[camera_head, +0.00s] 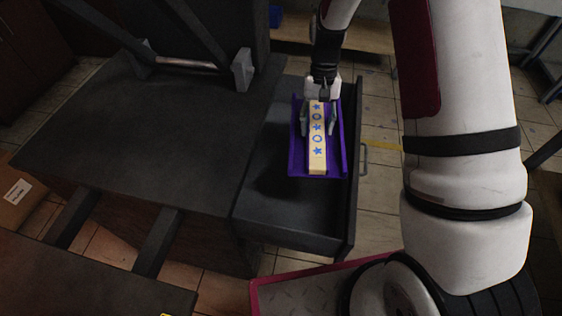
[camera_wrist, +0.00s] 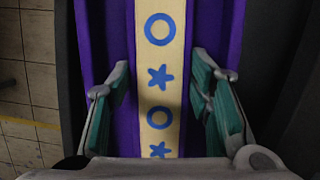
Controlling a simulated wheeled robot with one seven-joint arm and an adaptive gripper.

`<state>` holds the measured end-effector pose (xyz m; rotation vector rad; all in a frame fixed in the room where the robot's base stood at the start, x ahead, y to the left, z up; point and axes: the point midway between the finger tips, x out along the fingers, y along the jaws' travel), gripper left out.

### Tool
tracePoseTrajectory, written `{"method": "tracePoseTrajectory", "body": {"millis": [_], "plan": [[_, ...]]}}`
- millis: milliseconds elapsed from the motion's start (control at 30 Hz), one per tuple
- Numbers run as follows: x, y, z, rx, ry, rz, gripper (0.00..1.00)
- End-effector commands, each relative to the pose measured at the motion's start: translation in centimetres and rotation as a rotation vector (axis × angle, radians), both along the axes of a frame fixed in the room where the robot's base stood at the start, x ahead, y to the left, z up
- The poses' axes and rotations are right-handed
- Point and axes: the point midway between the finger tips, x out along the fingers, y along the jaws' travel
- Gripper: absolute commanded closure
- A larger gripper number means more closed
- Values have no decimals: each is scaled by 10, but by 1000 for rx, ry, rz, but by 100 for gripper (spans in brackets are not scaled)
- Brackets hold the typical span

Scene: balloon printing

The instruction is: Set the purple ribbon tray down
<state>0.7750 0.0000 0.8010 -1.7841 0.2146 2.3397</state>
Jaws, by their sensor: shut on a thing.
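The purple ribbon tray (camera_head: 297,160) is in or just over the open dark drawer, towards its right side. A cream ribbon block (camera_head: 318,160) with blue stars and rings lies along it. My gripper (camera_head: 319,128) points down at the tray, with one finger on each side of the ribbon block. In the wrist view the green-padded fingers (camera_wrist: 164,90) flank the cream strip (camera_wrist: 160,55), with purple tray (camera_wrist: 222,30) around it. The gripper is shut on the tray. I cannot tell whether the tray's underside touches the drawer floor.
The open drawer (camera_head: 285,220) has bare floor at the front and left. Its right wall (camera_head: 355,190) runs close beside the tray. A dark table top (camera_head: 150,120) lies to the left. A cardboard box (camera_head: 15,195) is at the far left.

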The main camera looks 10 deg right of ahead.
Motion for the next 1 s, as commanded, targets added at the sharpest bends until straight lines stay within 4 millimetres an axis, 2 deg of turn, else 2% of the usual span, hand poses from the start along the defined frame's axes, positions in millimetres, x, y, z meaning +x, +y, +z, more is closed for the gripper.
{"method": "tracePoseTrajectory", "body": {"millis": [33,200,467,800,1000], "plan": [[8,0,-21,1,1,-24,93],[19,0,-53,1,2,-98,93],[25,0,-76,1,3,-150,93],[25,0,-129,1,5,-153,93],[25,0,-142,0,3,-152,93]]}}
